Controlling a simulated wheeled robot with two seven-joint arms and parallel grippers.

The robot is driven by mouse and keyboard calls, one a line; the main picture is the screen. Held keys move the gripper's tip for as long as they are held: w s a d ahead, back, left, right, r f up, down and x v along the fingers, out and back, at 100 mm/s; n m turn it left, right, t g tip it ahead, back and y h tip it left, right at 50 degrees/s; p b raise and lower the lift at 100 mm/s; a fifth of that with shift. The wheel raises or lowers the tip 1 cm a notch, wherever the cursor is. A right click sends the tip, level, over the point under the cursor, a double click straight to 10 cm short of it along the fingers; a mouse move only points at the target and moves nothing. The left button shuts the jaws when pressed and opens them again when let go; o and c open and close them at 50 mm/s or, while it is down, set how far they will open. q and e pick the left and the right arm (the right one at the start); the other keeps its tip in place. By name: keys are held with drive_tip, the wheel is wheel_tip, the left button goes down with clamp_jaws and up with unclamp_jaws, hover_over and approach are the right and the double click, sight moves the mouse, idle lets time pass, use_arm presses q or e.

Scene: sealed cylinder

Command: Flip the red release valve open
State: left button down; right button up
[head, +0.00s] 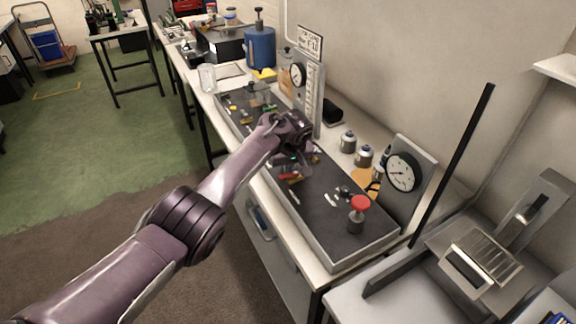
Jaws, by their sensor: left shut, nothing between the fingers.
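My left gripper (308,150) reaches in from the left over the dark bench panel (318,207). It is shut and empty. A small red lever-like part (290,177) lies on the panel just below the gripper and toward the near edge. It looks like the red release valve, and it seems to lie flat along the panel, but it is too small to tell its exact position. The gripper appears apart from it. A round red knob (361,203) on a grey base stands upright at the panel's right end. My right gripper is not in view.
A round dial gauge (403,172) stands behind the panel at right, and another gauge (298,75) at the far end. Small metal canisters (348,142) stand along the back. A blue container (260,47) is farther off.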

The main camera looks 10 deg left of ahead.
use_arm(q)
drive_tip(key=v, duration=0.7)
drive_tip(key=shift+r, duration=0.4)
drive_tip(key=shift+s, duration=0.15)
